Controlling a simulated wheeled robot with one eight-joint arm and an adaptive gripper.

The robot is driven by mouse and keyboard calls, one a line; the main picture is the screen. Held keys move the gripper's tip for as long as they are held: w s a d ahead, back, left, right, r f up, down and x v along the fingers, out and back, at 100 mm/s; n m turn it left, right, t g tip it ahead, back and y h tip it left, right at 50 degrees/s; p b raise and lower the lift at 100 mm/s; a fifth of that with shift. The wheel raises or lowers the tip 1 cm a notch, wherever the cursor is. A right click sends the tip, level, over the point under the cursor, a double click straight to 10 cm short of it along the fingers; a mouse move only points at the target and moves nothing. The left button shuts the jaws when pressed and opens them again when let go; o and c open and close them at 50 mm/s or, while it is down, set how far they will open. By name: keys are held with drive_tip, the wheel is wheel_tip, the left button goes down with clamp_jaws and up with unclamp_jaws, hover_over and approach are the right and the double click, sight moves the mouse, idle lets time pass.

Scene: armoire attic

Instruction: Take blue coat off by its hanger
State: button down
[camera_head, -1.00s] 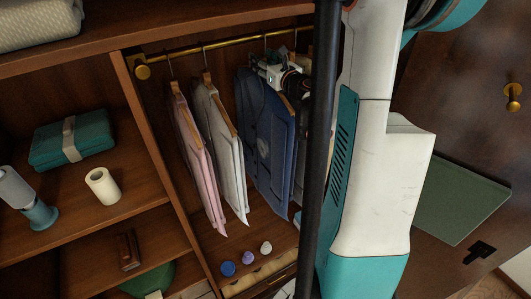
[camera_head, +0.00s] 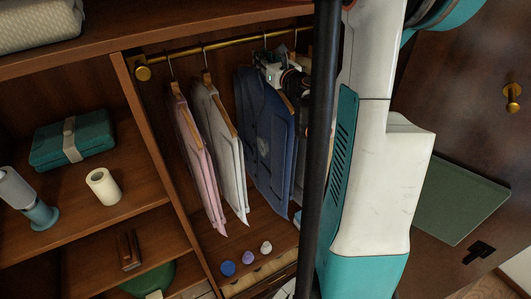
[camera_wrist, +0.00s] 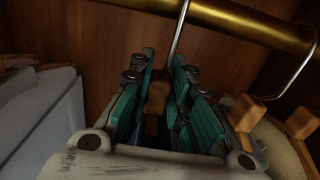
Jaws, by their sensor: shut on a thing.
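The blue coat (camera_head: 262,135) hangs from the brass rail (camera_head: 220,43) inside the armoire, right of a white garment and a pink one. My gripper (camera_head: 268,70) is at the top of the blue coat, just under the rail. In the wrist view, my gripper (camera_wrist: 157,100) is shut on the wooden neck of the hanger (camera_wrist: 157,90), between its teal fingers. The hanger's metal hook rises from the fingers to the rail, which also shows in the wrist view (camera_wrist: 235,22). Most of the coat is hidden from the wrist camera by the gripper.
The white garment (camera_head: 224,150) and pink garment (camera_head: 198,160) hang to the left. Another hanger (camera_wrist: 250,111) with pale cloth is close on the right. Small balls (camera_head: 228,268) lie below. A wooden divider stands left of the garments.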

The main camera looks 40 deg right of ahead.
drive_tip(key=shift+r+p, duration=0.9)
drive_tip(key=shift+r, duration=0.7)
